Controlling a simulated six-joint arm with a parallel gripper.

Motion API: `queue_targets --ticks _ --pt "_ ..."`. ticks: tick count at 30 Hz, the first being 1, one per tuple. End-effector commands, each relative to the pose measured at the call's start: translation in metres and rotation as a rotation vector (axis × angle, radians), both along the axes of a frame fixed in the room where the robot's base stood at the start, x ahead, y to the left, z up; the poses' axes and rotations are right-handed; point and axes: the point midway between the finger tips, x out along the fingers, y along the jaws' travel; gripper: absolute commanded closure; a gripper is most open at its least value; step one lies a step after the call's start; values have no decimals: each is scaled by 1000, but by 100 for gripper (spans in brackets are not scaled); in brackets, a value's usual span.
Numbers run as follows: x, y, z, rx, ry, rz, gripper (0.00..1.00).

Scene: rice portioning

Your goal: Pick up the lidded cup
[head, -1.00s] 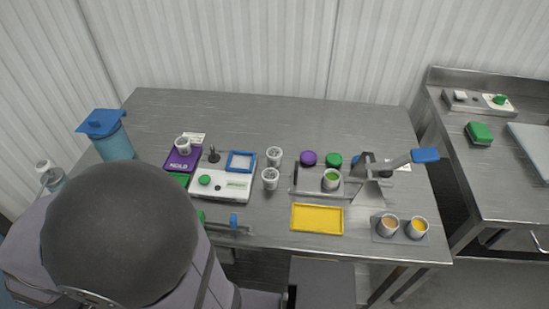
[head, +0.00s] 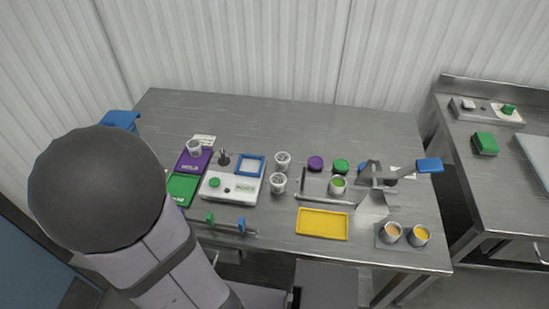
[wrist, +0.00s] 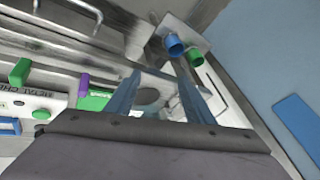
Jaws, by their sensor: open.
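A white cup (head: 194,147) stands on a purple pad (head: 186,165) left of centre in the head view. Another cup with a green top (head: 338,184) stands by the metal press; I cannot tell whether the green is a lid or contents. Two pale cups (head: 283,159) (head: 278,183) stand near the middle of the table. I cannot tell for sure which cup is the lidded one. My gripper (wrist: 160,80) is open in the wrist view. My own arm hides the gripper in the head view.
The white checker box (head: 231,188), blue frame (head: 250,165), green pad (head: 182,189) and yellow tray (head: 322,224) lie on the table. Purple (head: 315,163) and green (head: 341,166) round pieces lie near the press (head: 377,180). The back of the table is clear.

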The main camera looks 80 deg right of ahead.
Motion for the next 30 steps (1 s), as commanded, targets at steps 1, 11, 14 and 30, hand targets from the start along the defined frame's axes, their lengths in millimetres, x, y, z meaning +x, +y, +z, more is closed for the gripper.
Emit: queue_targets --ticks 1,11,14,30 --pt "-9 -26 5 -15 -19 -109 52" --pt "-94 -147 -1 -208 -5 -542 52" --pt "-127 -175 -8 -295 34 -603 52" --pt "-301 -256 -22 -750 154 -800 52"
